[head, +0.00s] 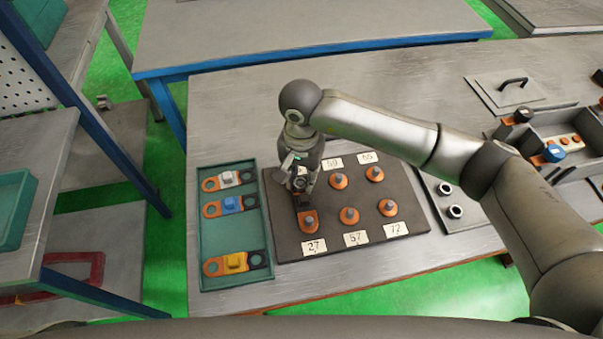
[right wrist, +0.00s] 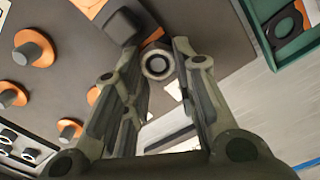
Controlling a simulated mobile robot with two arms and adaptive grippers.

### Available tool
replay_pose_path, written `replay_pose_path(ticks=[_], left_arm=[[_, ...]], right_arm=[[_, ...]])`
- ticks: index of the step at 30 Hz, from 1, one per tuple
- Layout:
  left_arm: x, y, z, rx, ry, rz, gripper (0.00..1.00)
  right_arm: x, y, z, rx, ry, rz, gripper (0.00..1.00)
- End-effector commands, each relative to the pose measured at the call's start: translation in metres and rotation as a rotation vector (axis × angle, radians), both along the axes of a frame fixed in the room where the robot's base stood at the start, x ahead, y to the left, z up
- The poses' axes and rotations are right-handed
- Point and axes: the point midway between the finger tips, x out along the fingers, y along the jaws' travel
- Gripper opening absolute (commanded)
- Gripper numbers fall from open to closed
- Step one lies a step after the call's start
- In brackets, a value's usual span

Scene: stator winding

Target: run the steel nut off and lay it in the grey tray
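The steel nut (right wrist: 157,63) shows in the right wrist view as a hexagonal ring with a round centre, near the dark board (head: 330,240). My right gripper (head: 300,186) is over the left part of the board, pointing down. In the right wrist view its fingers (right wrist: 157,58) stand close on both sides of the nut and appear to touch it. An orange lug (head: 309,221) lies just in front of the gripper. A grey tray-like plate (head: 437,219) with two dark-and-white rings lies right of the board, partly behind my arm. My left gripper is not in view.
Several orange-based studs (head: 349,215) stand on the board beside number labels. A teal tray (head: 232,273) with white, blue and yellow lugs lies left of it. A compartment box (head: 543,131) and a handled lid (head: 510,96) are at right. The table behind the board is clear.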

Motion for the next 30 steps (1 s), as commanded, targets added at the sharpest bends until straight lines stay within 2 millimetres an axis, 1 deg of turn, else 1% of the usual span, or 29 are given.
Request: replay_pose_path(ticks=[1, 3, 4, 9, 10, 16, 17, 18, 19, 30], left_arm=[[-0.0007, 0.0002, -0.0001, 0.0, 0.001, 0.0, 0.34], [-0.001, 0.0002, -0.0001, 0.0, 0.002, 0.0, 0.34], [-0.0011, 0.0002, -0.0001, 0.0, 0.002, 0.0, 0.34], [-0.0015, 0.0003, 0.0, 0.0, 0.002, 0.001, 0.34], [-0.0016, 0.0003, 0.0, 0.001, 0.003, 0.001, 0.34], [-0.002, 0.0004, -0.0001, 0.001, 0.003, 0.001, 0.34], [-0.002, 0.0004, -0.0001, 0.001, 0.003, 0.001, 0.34], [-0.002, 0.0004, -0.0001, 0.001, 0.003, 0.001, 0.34], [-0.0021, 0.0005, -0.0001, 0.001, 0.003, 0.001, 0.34], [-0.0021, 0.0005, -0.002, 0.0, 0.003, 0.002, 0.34]], right_arm=[[-0.0001, 0.0, 0.0002, 0.0, 0.0, 0.0, 0.13], [-0.0001, 0.0, 0.0002, 0.0, 0.0, 0.0, 0.04], [-0.0001, 0.0, 0.0003, 0.0, 0.0, 0.0, 0.28], [-0.0001, 0.0, 0.0003, 0.0, 0.0, 0.0, 0.49], [-0.0001, 0.0, 0.0003, 0.0, 0.0, 0.0, 0.51], [0.0, 0.0, 0.0003, 0.0, 0.0, 0.0, 0.51], [0.0, 0.0, 0.0003, 0.0, 0.0, 0.0, 0.5], [0.0, 0.0, 0.0003, 0.0, 0.0, 0.0, 0.45], [0.0, 0.0, 0.0003, 0.0, 0.0, 0.0, 0.42], [0.0002, 0.0005, -0.0005, 0.0, 0.0, 0.0, 0.42]])
